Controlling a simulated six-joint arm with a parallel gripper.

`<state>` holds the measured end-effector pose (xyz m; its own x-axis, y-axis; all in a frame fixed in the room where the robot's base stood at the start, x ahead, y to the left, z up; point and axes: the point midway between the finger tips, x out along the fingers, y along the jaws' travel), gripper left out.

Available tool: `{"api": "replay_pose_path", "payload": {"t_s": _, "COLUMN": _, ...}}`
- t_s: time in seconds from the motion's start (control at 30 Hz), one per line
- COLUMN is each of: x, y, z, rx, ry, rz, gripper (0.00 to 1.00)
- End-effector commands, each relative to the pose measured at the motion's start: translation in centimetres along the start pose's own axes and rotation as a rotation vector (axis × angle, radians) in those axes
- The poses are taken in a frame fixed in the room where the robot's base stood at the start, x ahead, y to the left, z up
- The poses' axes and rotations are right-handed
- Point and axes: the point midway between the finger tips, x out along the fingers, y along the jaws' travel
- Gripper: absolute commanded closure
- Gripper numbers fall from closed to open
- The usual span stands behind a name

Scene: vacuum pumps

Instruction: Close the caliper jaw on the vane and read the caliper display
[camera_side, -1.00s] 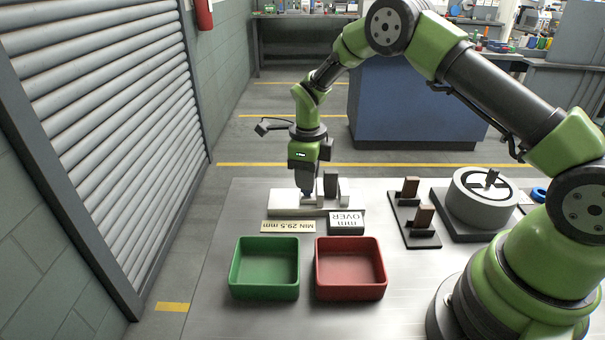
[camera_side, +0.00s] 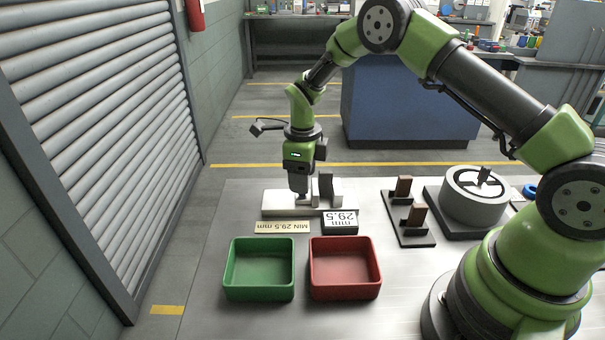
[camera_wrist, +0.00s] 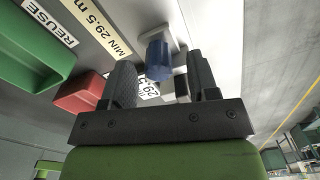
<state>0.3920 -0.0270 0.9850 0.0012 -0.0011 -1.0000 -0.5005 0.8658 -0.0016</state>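The caliper (camera_side: 277,203) is a pale block with jaws on the table. A dark grey upright plate (camera_side: 326,186), apparently the vane, stands at it, just right of my gripper; its contact with the jaws is hard to see. My gripper (camera_side: 301,196) is low over the caliper. In the wrist view my gripper's fingers (camera_wrist: 160,68) stand apart, with a blue knob (camera_wrist: 159,58) between them and visible gaps beside it.
A label (camera_side: 282,227) reads MIN 29.5 mm. A green bin (camera_side: 259,292) and red bin (camera_side: 345,291) stand in front; a REUSE label (camera_wrist: 48,22) shows by the green one. A black rack (camera_side: 415,242) holds two brown pieces (camera_side: 404,186). A round pump (camera_side: 472,204) stands right.

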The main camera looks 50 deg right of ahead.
Motion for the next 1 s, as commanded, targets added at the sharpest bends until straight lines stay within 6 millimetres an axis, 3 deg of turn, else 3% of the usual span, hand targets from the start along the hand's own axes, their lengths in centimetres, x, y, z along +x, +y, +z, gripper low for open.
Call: {"api": "replay_pose_path", "payload": {"t_s": 1.0, "x": -2.0, "y": 0.1, "z": 0.0, "rx": 0.0, "ry": 0.001, "rz": 0.001, "gripper": 0.46}}
